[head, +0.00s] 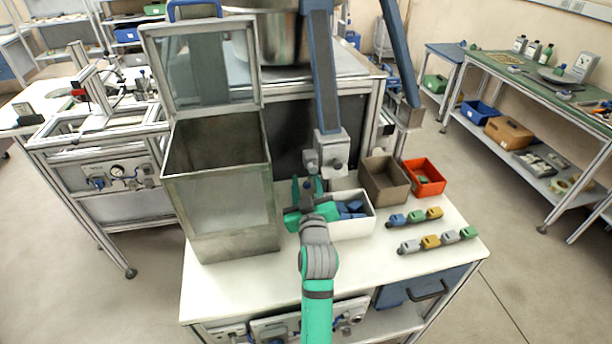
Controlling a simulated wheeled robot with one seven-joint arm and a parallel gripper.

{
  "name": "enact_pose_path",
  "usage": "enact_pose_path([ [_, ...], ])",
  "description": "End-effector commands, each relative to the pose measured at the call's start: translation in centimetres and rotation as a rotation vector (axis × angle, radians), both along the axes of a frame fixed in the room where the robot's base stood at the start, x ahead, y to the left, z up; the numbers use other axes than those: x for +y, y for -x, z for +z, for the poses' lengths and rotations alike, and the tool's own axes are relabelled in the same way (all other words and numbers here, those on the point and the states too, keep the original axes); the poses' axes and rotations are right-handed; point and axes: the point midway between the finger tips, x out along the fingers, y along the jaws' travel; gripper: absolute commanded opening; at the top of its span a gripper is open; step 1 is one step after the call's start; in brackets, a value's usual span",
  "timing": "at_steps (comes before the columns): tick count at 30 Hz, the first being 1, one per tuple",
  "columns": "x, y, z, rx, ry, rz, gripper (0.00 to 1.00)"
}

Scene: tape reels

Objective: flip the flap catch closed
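A tall metal bin (222,210) stands on the white table. Its framed, see-through lid (208,70) is raised upright, with a blue handle (195,10) on top. I cannot make out a flap catch for certain. A grey block with small knobs (332,150) sits at the lower end of a blue-grey post (322,75). My green gripper (307,184) is just below and left of this block, at the right of the bin. Its two fingers point away from me and stand apart. No held thing shows between them, though the space there is dark and small.
A white box with blue parts (352,222) is close at the gripper's right. A brown box (384,180) and a red box (424,176) stand behind it. Several small coloured pieces (430,241) line the table's right. The table front (240,285) is clear.

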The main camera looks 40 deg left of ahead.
Motion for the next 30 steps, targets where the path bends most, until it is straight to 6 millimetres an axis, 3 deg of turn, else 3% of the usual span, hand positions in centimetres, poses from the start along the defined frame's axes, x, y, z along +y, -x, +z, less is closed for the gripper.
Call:
enact_pose_path([
  [7,1.4,-1.8,0.0,0.000,0.000,-0.002,0.37],
  [17,1.5,-2.0,0.0,0.000,0.000,-0.003,0.37],
  [21,1.7,-1.9,0.0,0.000,0.000,-0.001,0.03],
  [22,1.7,-1.9,0.0,0.000,0.000,-0.001,0.00],
  [30,0.9,-2.2,0.1,0.015,-0.013,-0.013,0.00],
])
